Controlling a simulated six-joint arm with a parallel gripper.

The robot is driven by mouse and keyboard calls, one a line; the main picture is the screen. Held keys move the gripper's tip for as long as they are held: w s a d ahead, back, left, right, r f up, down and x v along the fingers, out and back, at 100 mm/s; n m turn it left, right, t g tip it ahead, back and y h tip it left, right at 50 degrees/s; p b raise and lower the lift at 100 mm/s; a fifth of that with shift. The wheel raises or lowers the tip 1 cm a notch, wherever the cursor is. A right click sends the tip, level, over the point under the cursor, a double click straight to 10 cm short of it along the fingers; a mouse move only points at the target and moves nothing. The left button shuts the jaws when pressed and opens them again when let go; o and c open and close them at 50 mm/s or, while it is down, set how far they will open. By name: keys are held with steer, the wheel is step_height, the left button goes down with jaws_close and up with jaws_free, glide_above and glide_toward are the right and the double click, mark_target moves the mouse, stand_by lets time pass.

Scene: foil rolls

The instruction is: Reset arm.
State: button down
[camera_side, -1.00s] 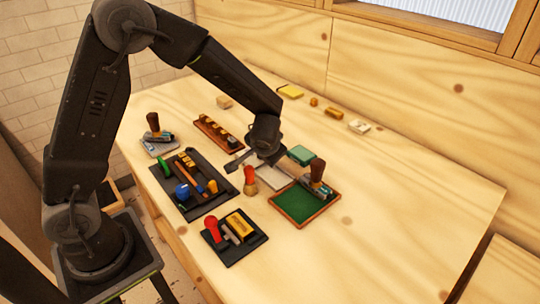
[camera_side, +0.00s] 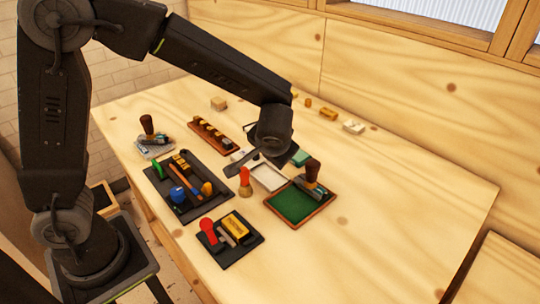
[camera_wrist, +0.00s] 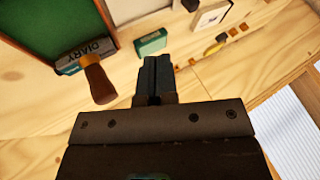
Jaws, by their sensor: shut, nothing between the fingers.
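My gripper (camera_wrist: 156,75) is shut and empty in the wrist view, its two dark fingers together.
A black tool tray (camera_side: 190,215) and a smaller black tray (camera_side: 232,257) lie at front left. A brown-handled tool (camera_side: 148,127) and a wooden rack (camera_side: 208,135) stand behind. The table's right side is clear.

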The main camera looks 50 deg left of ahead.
steer(key=s+r+h, duration=0.2)
steer(key=s+r, duration=0.1)
steer(key=s, duration=0.3)
steer(key=s+a+r+h, duration=0.1)
steer(key=s+r+h, duration=0.1)
steer(key=s+r, duration=0.2)
steer(key=s+a+r+m+t+h, duration=0.1)
steer(key=s+r, duration=0.3)
steer(key=s, duration=0.6)
steer(key=shift+h, duration=0.4)
steer(key=shift+s+a, duration=0.1)
